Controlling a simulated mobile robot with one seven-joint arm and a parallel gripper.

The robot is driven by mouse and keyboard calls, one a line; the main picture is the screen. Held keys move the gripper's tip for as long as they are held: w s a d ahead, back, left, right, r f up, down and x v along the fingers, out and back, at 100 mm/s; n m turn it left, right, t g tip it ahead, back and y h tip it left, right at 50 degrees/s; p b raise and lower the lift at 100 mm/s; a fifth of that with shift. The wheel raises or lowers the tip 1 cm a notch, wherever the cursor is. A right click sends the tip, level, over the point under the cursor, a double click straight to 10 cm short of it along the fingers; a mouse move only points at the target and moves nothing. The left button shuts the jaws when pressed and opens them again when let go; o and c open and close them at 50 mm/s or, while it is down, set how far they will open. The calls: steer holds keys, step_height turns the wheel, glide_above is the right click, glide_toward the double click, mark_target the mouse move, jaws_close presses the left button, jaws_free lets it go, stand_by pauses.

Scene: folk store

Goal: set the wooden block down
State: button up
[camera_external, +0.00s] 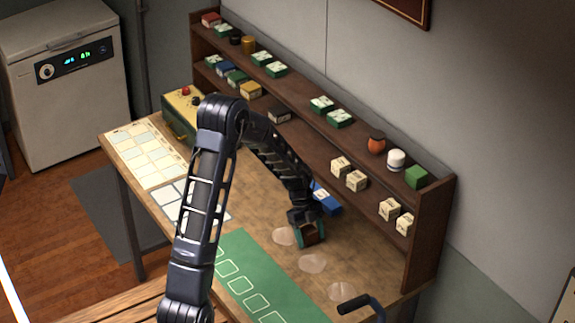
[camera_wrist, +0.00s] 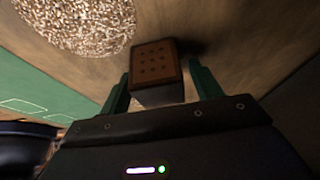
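The wooden block (camera_wrist: 158,66) is a small brown cube with a grid of dark dots on the face I see in the wrist view. A dark shadow lies beside the block. I cannot tell whether its underside touches the table.
A pale speckled round patch (camera_wrist: 80,22) lies left of the block in the wrist view. The external view shows several such patches, a green mat (camera_external: 262,275) in front, a blue box (camera_external: 327,201) behind the gripper, and a shelf (camera_external: 325,130) of small boxes along the wall.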

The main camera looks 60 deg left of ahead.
steer(key=v, duration=1.2)
steer(key=s+d+r+n+y, duration=0.2)
steer(key=s+d+r+n, duration=0.2)
steer(key=d+r, duration=0.55)
steer(key=s+d+r+n+t+y, duration=0.1)
steer(key=s+d+r+n, duration=0.4)
steer(key=s, duration=0.4)
steer(key=s+d+r+n+t+y, duration=0.1)
steer(key=s+d+r+n+t, duration=0.15)
steer(key=s+d+r, duration=0.5)
steer(key=s+d+n+t, duration=0.1)
steer(key=s+d+n, duration=0.3)
steer(key=s, duration=0.8)
steer(key=shift+n, duration=1.25)
steer(key=shift+f, duration=0.1)
